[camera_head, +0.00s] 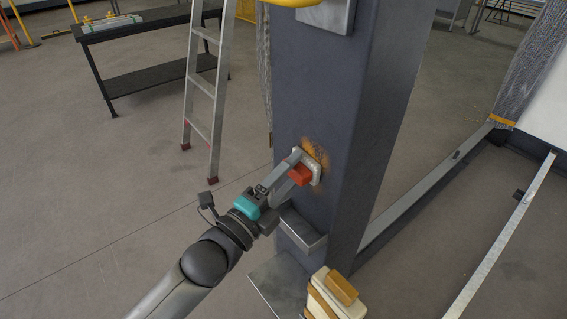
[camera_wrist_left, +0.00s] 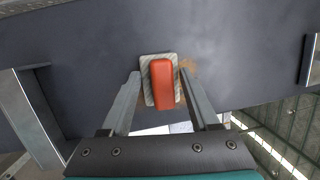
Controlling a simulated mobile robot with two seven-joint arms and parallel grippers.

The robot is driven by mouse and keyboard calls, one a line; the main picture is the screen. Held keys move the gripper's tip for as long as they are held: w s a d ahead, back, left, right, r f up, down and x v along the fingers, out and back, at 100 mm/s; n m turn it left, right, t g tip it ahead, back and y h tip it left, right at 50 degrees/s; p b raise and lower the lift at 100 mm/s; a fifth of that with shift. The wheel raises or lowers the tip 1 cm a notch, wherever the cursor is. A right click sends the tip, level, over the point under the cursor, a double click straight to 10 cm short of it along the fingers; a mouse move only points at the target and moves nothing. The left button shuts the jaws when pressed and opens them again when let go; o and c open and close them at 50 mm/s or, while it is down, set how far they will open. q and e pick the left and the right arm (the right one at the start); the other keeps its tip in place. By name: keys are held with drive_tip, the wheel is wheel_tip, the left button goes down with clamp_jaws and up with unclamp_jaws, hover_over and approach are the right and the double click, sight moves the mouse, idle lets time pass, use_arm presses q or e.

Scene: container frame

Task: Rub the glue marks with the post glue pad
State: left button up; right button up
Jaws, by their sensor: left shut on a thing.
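The post glue pad, a pale plate with an orange-red handle (camera_head: 300,175), is held in my left gripper (camera_head: 297,168) against the face of the dark grey post (camera_head: 315,90). The pad also shows in the left wrist view (camera_wrist_left: 163,84), with its plate flat to the post, as far as I can tell. My left gripper (camera_wrist_left: 160,78) has one finger on each side of the pad. Orange-brown glue marks (camera_head: 316,150) show on the post just above and around the pad; part of them is hidden behind it. My right gripper is in neither view.
A small metal ledge (camera_head: 302,231) juts from the post below my left gripper. A cream object with a tan block (camera_head: 341,287) stands at the post's foot. A ladder (camera_head: 207,90) and a dark table (camera_head: 150,22) stand to the left.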

use_arm(q)
drive_tip(key=shift+s+d+p, duration=0.55)
drive_tip(key=shift+s+d, duration=0.3)
drive_tip(key=shift+s, duration=0.3)
drive_tip(key=shift+s+d+p, duration=0.5)
drive_tip(key=shift+s+d, duration=0.35)
drive_tip(key=shift+s, duration=0.3)
drive_tip(key=shift+w+r+p, duration=0.1)
drive_tip(key=shift+r+p, duration=0.85)
drive_tip(key=shift+w+a+f, duration=0.1)
drive_tip(key=shift+w+a, duration=0.7)
drive_tip(key=shift+w, duration=0.25)
drive_tip(key=shift+w+a+r, duration=0.1)
drive_tip(key=shift+w+a, duration=0.75)
drive_tip(key=shift+w, duration=0.25)
drive_tip(key=shift+w+a+f, duration=0.1)
drive_tip(key=shift+w+a, duration=0.7)
drive_tip(key=shift+w, duration=0.25)
drive_tip(key=shift+s+a, duration=0.1)
drive_tip(key=shift+s+a+p, duration=0.45)
drive_tip(key=shift+s+a, duration=0.4)
drive_tip(key=shift+a, duration=0.35)
drive_tip(key=shift+s+a+p, duration=0.4)
drive_tip(key=shift+s+a, duration=0.45)
drive_tip(key=shift+a, duration=0.3)
